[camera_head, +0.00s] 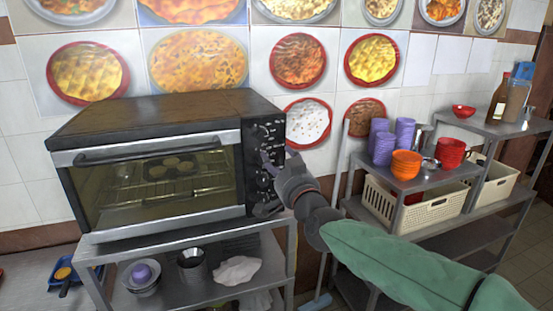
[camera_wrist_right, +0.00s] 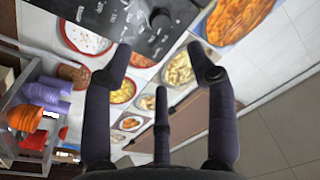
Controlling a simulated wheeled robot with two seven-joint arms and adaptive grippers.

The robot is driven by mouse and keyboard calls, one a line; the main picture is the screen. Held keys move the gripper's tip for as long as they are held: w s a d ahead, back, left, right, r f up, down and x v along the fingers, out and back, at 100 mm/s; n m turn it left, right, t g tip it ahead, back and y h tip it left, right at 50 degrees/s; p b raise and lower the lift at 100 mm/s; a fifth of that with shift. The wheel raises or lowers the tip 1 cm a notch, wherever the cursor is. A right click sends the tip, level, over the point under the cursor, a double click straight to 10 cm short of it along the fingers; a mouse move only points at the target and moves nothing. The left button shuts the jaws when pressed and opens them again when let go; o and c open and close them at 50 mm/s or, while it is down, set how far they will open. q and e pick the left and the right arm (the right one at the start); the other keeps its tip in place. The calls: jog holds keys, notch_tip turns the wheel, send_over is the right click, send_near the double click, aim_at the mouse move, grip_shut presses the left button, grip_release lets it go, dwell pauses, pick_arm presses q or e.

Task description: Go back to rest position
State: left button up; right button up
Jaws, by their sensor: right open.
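My right gripper (camera_head: 268,183) is in front of the right side of the oven in the head view, close to its control panel. In the right wrist view the fingers of my right gripper (camera_wrist_right: 160,70) are spread apart with nothing between them. The black and steel oven (camera_head: 150,165) has its glass door closed, with a rack and round items inside. Its knob panel (camera_wrist_right: 135,25) shows at the top of the right wrist view. I cannot tell whether a fingertip touches the panel. My left gripper is not in view.
The oven stands on a steel table (camera_head: 185,233) with bowls and a cloth on its lower shelf. On the right, a steel shelf (camera_head: 405,183) holds purple cups (camera_head: 382,148), orange bowls (camera_head: 406,164) and red bowls (camera_head: 450,152) above a cream basket (camera_head: 415,212). Tiled wall with food pictures stands behind.

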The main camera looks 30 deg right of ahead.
jog(key=shift+f, duration=0.1)
dwell(0.4)
